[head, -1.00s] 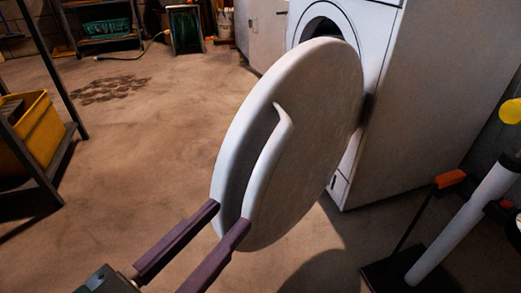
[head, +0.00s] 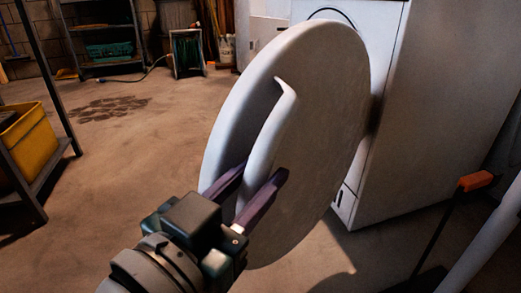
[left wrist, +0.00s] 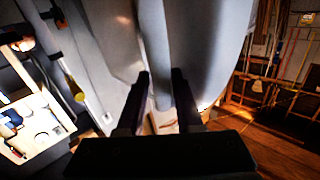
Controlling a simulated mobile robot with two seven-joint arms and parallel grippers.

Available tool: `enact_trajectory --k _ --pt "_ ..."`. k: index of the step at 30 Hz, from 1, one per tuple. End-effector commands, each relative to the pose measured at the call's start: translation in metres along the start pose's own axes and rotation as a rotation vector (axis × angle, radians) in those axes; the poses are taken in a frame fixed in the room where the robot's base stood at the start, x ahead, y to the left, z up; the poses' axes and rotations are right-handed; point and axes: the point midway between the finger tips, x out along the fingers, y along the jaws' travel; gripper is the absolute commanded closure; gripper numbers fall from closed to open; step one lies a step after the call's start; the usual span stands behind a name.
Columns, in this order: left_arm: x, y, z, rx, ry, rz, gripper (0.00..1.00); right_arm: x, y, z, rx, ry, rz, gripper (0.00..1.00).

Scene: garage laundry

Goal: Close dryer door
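The dryer door (head: 325,130) is a thick, round white disc standing open in front of the white dryer (head: 440,110), joined at its right side. It hides most of the dryer opening. A curved raised handle (head: 268,130) runs down the door's left part. My left gripper (head: 262,171) is open, with one dark finger on each side of the handle's lower part. The left wrist view shows the handle (left wrist: 157,50) between the two fingers, with gaps that suggest it is not clamped. My right gripper is not in view.
A shelf with a yellow bin (head: 28,145) stands at the left. A dark shelf (head: 100,35) and a green hose reel (head: 187,52) are at the back. An orange-handled tool (head: 476,181) stands right of the dryer. The middle floor is clear.

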Motion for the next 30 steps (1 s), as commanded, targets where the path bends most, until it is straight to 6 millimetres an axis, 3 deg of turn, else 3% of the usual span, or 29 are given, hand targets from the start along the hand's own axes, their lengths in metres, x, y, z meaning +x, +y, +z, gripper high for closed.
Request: enact_trajectory --k 7,17,30 --pt "0.0013 -0.0002 -0.0003 0.000 -0.001 0.000 0.65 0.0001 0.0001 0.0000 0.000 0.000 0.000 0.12" --pt "0.0010 0.0000 -0.0001 0.000 -0.001 0.000 1.00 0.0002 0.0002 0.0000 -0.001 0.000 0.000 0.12" --pt "0.0009 0.0000 0.0001 -0.001 -0.001 0.000 1.00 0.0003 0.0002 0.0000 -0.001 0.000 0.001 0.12"
